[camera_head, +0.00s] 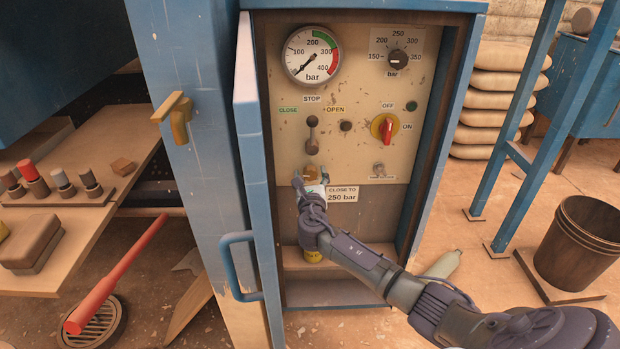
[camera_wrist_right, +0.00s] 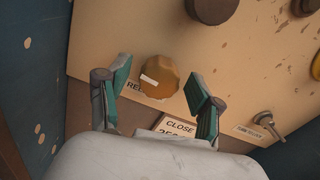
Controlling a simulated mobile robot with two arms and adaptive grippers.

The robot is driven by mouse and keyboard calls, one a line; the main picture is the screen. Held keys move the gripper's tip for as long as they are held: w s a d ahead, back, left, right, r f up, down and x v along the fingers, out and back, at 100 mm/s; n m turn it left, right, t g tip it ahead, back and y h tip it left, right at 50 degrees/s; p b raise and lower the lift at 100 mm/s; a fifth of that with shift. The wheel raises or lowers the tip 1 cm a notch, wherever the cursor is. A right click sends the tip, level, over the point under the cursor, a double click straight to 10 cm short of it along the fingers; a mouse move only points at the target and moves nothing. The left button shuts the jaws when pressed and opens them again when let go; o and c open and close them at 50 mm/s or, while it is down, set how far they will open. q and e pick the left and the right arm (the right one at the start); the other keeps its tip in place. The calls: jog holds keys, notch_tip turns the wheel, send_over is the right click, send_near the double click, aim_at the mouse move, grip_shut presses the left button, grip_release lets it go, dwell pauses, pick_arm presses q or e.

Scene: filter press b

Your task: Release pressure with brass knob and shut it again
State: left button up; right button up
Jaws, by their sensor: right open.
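The brass knob (camera_wrist_right: 160,78) sits on the beige panel and has a small pale mark on its face. In the right wrist view it lies between the two teal-padded fingers of my right gripper (camera_wrist_right: 157,95), with a gap on each side. The right gripper is open. The pressure gauge (camera_head: 312,55) has its needle near the low end of the scale. My left gripper is not in the head view.
The cabinet door (camera_head: 245,110) stands open at the left. A lever (camera_head: 312,135) marked close and open is above the knob, and a red switch (camera_head: 387,128) is to its right.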

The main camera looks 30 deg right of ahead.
jog(key=shift+w+d, duration=0.2)
jog(key=shift+w, duration=0.15)
jog(key=shift+c, duration=0.2)
jog(key=c, duration=1.1)
